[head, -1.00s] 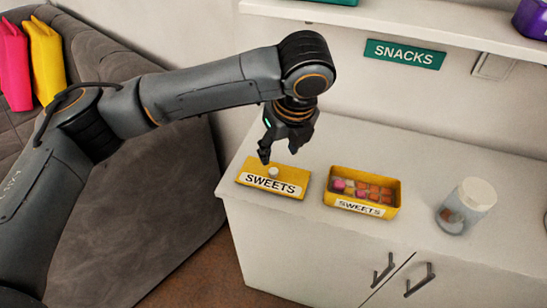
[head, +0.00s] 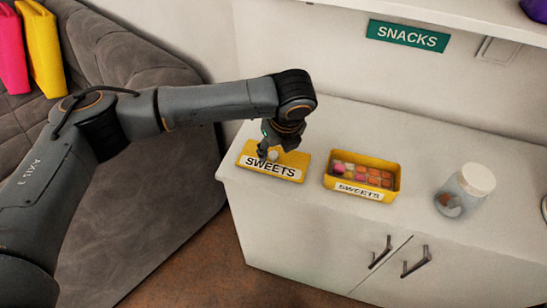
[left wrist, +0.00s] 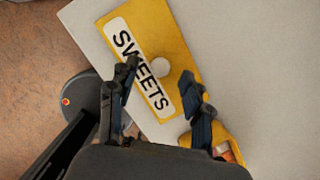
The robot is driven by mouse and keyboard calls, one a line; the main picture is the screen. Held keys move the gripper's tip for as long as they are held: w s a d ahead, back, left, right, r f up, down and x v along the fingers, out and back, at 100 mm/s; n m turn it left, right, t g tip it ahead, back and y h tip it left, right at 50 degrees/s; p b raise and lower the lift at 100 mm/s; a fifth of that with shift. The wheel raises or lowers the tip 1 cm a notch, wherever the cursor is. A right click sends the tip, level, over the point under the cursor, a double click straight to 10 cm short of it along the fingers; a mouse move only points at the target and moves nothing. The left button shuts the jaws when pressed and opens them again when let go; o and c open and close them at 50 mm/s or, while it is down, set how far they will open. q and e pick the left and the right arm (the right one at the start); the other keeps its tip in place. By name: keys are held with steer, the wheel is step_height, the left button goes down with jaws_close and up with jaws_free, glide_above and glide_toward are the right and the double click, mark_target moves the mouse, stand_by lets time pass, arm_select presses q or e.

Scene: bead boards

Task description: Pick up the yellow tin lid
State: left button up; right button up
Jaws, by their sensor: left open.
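The yellow tin lid (head: 294,159) lies flat on the white cabinet top, near its left end. It has a pale round knob and a white SWEETS label. My left gripper (head: 268,152) is low over the lid, open, with its fingers partly covering the knob in the head view. In the left wrist view the lid (left wrist: 175,38) is below, and the knob (left wrist: 160,67) shows between the two spread fingertips of the left gripper (left wrist: 160,70). I cannot tell whether the fingers touch the lid. My right gripper is not in view.
The open yellow tin (head: 393,183) with several sweets stands right of the lid. A glass jar (head: 466,190) with a white cap stands farther right. A shelf (head: 440,20) overhangs the back. A grey sofa (head: 150,200) is on the left.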

arm_select(q)
steer(key=shift+x, duration=1)
jaws_close()
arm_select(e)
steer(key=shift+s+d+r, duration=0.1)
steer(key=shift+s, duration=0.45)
